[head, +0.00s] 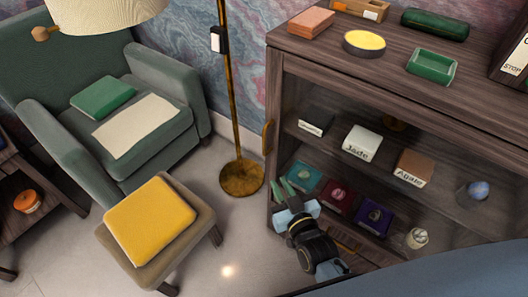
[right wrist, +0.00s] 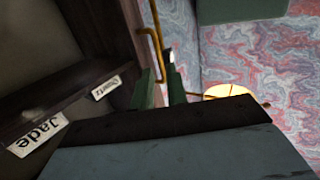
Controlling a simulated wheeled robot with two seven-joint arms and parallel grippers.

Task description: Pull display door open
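The display cabinet (head: 385,85) is dark wood with a glass front door (head: 345,150), which looks closed. A brass bar handle (head: 268,137) stands upright at the door's left edge. The handle (right wrist: 154,40) also shows in the right wrist view, just ahead of the fingertips. My right gripper (head: 284,187) is in front of the cabinet, below the handle in the head view. Its two green fingers (right wrist: 160,82) are apart, with the handle's lower end seen in line with the gap. I cannot tell whether they touch it. My left gripper is not in view.
Labelled samples, including a white "Jade" block (head: 362,142), sit on the shelves behind the glass. A brass floor lamp (head: 241,178) stands close left of the cabinet. A footstool (head: 160,225) with a yellow cushion and a green armchair (head: 60,90) are farther left. Some floor between is clear.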

